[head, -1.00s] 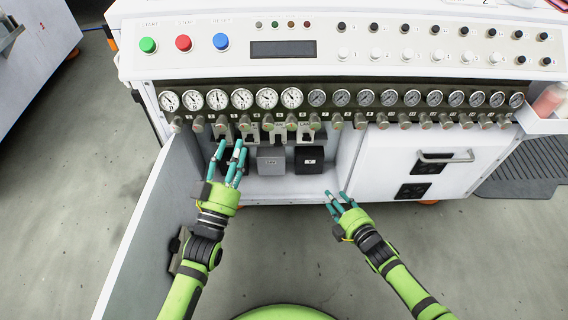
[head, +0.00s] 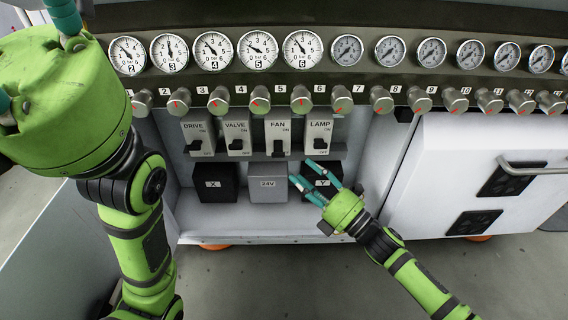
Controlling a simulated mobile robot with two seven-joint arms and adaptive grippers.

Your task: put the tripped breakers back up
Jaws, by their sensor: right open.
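Four labelled breakers stand in a row in the open bay: DRIVE (head: 198,136), VALVE (head: 237,136), FAN (head: 278,136) and LAMP (head: 319,136). My left gripper (head: 62,95) looms large at the upper left, close to the camera. Its fingertips are cut off by the frame.
Under the breakers sit a black X box (head: 215,183), a grey 24V box (head: 268,182) and a black Y box (head: 322,178). Gauges (head: 213,51) and a row of knobs (head: 260,99) run above. A drawer handle (head: 525,169) juts out at right.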

